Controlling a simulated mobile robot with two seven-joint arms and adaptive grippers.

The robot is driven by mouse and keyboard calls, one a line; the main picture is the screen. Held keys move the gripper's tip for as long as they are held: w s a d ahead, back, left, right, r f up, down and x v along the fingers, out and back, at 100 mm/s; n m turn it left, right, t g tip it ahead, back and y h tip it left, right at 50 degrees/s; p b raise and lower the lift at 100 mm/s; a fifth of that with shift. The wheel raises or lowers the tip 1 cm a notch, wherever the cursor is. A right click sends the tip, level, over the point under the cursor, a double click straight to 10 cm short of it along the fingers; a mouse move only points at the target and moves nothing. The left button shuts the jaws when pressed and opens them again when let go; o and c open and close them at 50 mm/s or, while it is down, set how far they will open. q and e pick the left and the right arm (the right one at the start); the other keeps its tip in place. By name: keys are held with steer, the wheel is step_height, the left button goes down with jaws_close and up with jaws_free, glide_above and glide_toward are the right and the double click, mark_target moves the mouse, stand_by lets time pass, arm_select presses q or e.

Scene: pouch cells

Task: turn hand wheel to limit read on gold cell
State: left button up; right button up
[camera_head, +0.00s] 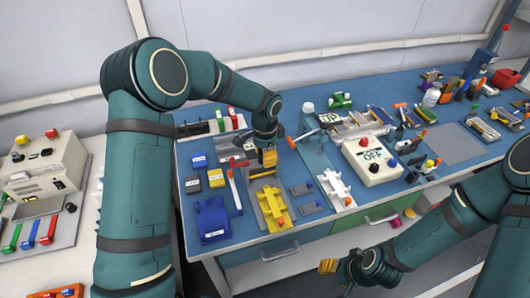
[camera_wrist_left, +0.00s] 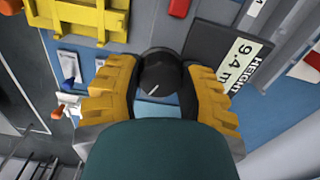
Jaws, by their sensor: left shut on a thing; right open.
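My left gripper (camera_head: 267,160) is over the left half of the blue bench. In the left wrist view its yellow fingers (camera_wrist_left: 157,85) are shut on a round black hand wheel (camera_wrist_left: 160,72), one finger on each side. A white line on the wheel points to the lower left. Next to it is a dark gauge with a pale display (camera_wrist_left: 245,65) reading "HEIGHT" and about 9.4; its last characters are cut off or hidden. I cannot tell which item is the gold cell. My right gripper (camera_head: 327,266) is open and empty, low in front of the bench.
A yellow fixture (camera_head: 272,208) lies in front of the left gripper; it also shows in the left wrist view (camera_wrist_left: 75,15). A white box (camera_head: 372,163) reading "OFF" stands mid-bench. Several small parts crowd the right side.

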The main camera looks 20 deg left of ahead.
arm_select(q)
steer(key=shift+m, duration=0.6)
steer(key=o, duration=1.2)
step_height(320, 180, up, 12)
stand_by(0.3)
